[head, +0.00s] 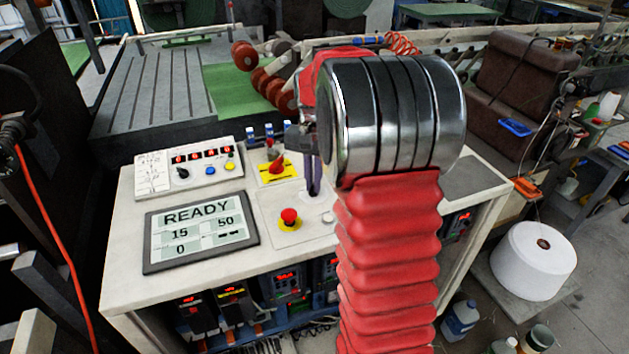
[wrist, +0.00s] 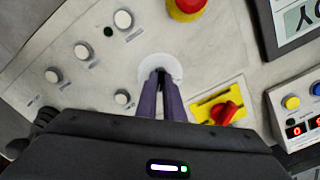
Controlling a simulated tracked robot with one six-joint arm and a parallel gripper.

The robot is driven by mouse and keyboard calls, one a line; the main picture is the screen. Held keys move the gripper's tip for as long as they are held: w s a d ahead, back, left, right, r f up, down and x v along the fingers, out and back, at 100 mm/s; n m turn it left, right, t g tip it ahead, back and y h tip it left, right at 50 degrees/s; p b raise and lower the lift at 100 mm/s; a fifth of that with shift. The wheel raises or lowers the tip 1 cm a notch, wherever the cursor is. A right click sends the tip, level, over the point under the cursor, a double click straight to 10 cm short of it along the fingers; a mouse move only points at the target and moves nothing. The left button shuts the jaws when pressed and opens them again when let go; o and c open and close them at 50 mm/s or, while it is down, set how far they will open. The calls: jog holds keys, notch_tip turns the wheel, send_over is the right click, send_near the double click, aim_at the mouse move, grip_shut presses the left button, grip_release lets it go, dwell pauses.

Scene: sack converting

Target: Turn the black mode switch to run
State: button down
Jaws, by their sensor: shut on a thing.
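The black mode switch (wrist: 160,72) sits on a round white plate (wrist: 174,64) on the light control panel. In the wrist view only a small dark part of it shows between my fingertips. My gripper (wrist: 161,78) reaches down onto it and is shut on it. The fingers hide most of the switch, so I cannot tell which way it points. In the head view my gripper's purple fingers (head: 314,184) meet the panel, partly behind my arm, and the switch is hidden there.
A red button on yellow (head: 289,217) and a red rotary switch on a yellow plate (head: 277,168) are close by. A READY display (head: 200,230) and a box with a black knob (head: 183,173) stand left. Several white buttons (wrist: 81,51) line the panel.

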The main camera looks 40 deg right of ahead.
jog(key=shift+m, duration=0.6)
jog(key=c, duration=1.9)
grip_release()
jog(key=shift+o, duration=0.2)
notch_tip(320, 180, up, 14)
jog(key=shift+f, duration=0.15)
